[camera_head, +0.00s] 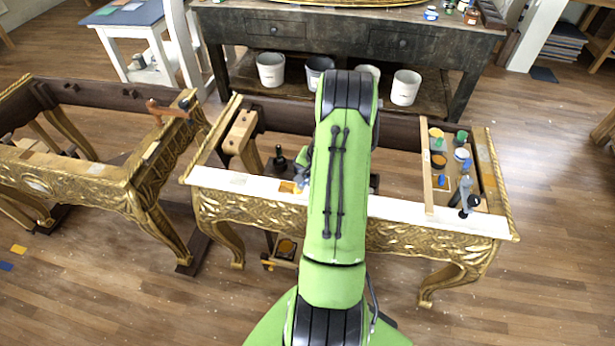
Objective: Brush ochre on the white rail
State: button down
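The white rail (400,207) runs along the front of the gilt console (400,236). An ochre patch (287,187) shows on the rail just left of my arm. My gripper (301,180) is at the rail beside this patch, mostly hidden behind my green arm. I cannot make out its fingers, or whether it holds a brush. An open jar with an ochre-orange top (438,161) stands in the wooden tray (428,178) at the console's right end, among jars with green, white and blue tops. The rail behind my arm is hidden.
A grey and black clamp (465,192) stands on the rail's right part. A black clamp (280,159) and a wooden block (240,132) are to the left. Another gilt frame (100,190) stands at left. A dark workbench (340,38) with buckets is behind.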

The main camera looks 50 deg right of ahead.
jog(key=shift+w+a+r+p, duration=0.15)
jog(key=shift+r+p, duration=0.1)
jog(key=shift+r, duration=0.35)
jog(key=shift+w+d+r+p, duration=0.1)
jog(key=shift+w+r+p, duration=0.1)
jog(key=shift+r, duration=0.35)
jog(key=shift+s+r+p, duration=0.15)
jog(key=shift+r+p, duration=0.15)
jog(key=shift+r, duration=0.15)
jog(key=shift+r+p, duration=1.15)
jog(key=shift+r, duration=0.85)
